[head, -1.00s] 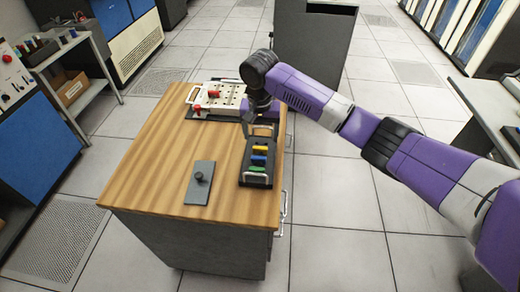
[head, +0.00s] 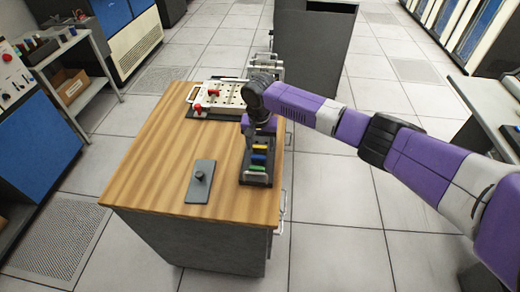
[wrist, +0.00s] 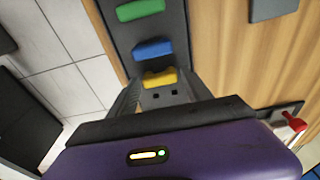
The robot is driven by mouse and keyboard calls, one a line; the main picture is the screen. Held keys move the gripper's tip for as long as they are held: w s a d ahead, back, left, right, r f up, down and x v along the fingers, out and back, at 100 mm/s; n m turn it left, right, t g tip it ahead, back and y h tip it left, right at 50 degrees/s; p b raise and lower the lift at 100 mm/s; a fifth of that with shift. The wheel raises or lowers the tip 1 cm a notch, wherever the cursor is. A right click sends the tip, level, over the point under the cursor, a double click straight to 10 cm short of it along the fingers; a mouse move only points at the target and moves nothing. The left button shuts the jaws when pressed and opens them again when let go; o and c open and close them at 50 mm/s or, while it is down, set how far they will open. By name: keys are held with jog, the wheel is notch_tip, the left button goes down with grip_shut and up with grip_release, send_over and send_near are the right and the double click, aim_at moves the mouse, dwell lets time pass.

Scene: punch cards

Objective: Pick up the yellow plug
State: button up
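The yellow plug (wrist: 160,78) sits in a dark rack (wrist: 118,48), in line with a blue plug (wrist: 152,49) and a green plug (wrist: 140,10). The yellow plug is nearest my gripper and also shows in the head view (head: 260,147). My gripper (wrist: 160,86) is open, with one finger on each side of the yellow plug's end of the rack. I see a gap between the fingers and the plug, and cannot tell any contact. In the head view my wrist hangs over the rack's far end and hides part of it.
The rack stands on a wooden-topped cabinet (head: 150,165) near its right edge. A grey plate with a black knob (head: 200,180) lies to its left. A white plugboard with red knobs (head: 222,95) lies behind. The cabinet top's left side is clear.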

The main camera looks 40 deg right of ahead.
jog(key=c, duration=0.7)
jog(key=shift+r, duration=0.15)
jog(key=shift+c, duration=0.2)
notch_tip(320, 180, up, 20)
jog(key=f+b, duration=0.1)
jog(key=b, duration=0.1)
notch_tip(320, 180, up, 6)
jog(key=p, duration=0.6)
send_over(260, 147)
jog(key=shift+f, duration=0.1)
jog(key=shift+a, duration=0.1)
